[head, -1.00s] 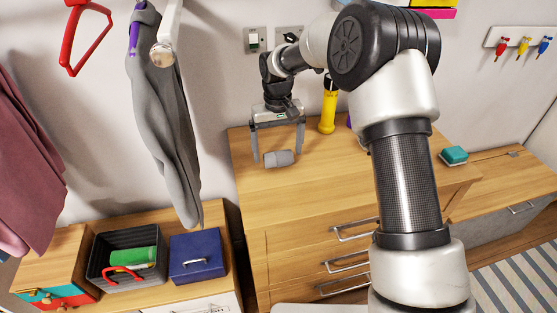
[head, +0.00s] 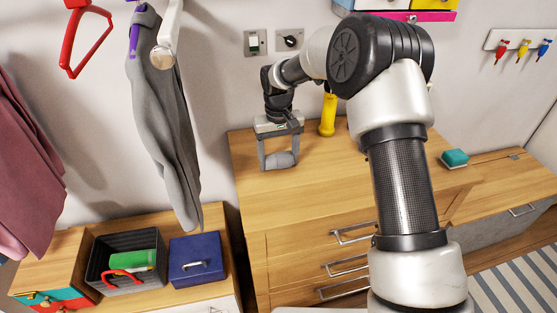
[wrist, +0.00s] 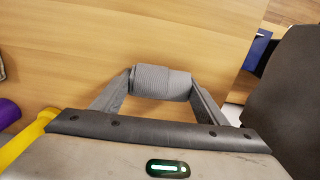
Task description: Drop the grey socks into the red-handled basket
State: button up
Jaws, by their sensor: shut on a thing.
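The grey socks (head: 281,160) are a small rolled bundle at the left end of the wooden dresser top. My gripper (head: 279,163) is shut on them, one finger at each end of the roll. The wrist view shows the ribbed grey socks (wrist: 161,82) between the two fingertips, over bare wood. I cannot tell whether they still touch the wood. The red-handled basket (head: 97,269) is dark grey and stands on the low bench at lower left. Its red handle (head: 124,275) lies at the front, and a green rolled thing (head: 133,260) is inside.
A blue box (head: 197,262) stands right of the basket, and a wooden box (head: 48,262) stands left. A grey garment (head: 170,130) hangs above the bench, left of my gripper. A yellow torch (head: 327,115) stands behind my gripper. A teal sponge (head: 455,157) lies at right.

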aim_at(279, 155)
notch_tip(279, 155, up, 10)
jog(key=shift+f+p, duration=0.15)
jog(key=shift+p, duration=0.3)
